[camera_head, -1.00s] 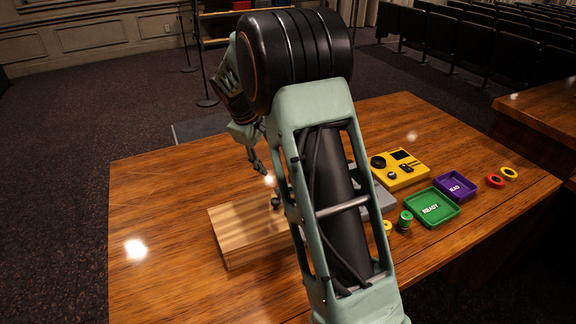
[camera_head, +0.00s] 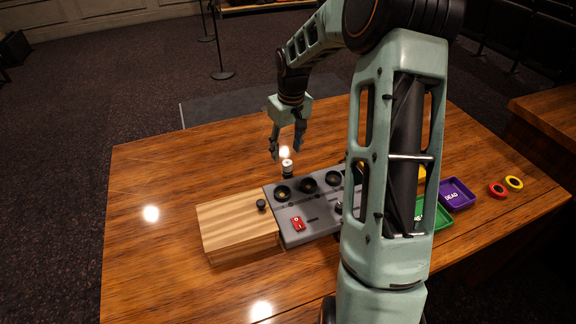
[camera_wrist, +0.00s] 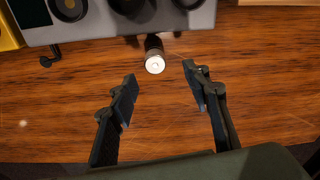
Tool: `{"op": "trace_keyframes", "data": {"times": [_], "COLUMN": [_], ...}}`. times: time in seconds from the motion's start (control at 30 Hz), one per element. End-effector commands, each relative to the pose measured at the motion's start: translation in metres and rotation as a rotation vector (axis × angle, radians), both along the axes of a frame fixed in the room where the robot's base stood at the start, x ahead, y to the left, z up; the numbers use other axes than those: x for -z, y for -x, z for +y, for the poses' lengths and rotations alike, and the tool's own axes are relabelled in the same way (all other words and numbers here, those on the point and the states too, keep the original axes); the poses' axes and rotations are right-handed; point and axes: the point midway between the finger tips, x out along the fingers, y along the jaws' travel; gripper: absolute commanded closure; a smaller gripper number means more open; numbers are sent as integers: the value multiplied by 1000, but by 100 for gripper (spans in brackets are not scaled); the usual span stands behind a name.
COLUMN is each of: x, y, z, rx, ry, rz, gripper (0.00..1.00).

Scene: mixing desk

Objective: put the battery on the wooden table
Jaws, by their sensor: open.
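A small dark battery with a pale round top (camera_head: 287,167) stands upright on the wooden table (camera_head: 150,180), just behind the grey panel (camera_head: 292,232). It also shows in the wrist view (camera_wrist: 155,64), close to the panel's edge; I cannot tell if they touch. My gripper (camera_head: 286,152) points down over the battery. In the wrist view my open gripper (camera_wrist: 160,76) has its fingers spread, with nothing between them; the battery lies just ahead of the fingertips, roughly centred.
The panel has three dark round wells and a red part (camera_head: 299,223); one well shows a pale disc (camera_wrist: 68,6). A light wooden box (camera_head: 232,222) adjoins it. A green tray (camera_head: 442,219), purple tray (camera_head: 456,194) and rings (camera_head: 498,190) lie right. The table's left is clear.

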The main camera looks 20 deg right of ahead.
Motion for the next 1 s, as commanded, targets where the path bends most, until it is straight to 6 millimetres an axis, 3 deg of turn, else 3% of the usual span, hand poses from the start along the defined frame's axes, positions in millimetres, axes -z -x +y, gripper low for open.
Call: {"op": "trace_keyframes", "data": {"times": [0.1,0.37,0.7,1.0], "x": [22,43,87,91], "y": [-2,-5,-8,-8], "z": [1,0,-6,-6], "rx": [-2,-2,-2,-2], "ry": [-1,1,1,2], "rz": [3,1,0,-1], "gripper": [56,56,56,56]}}
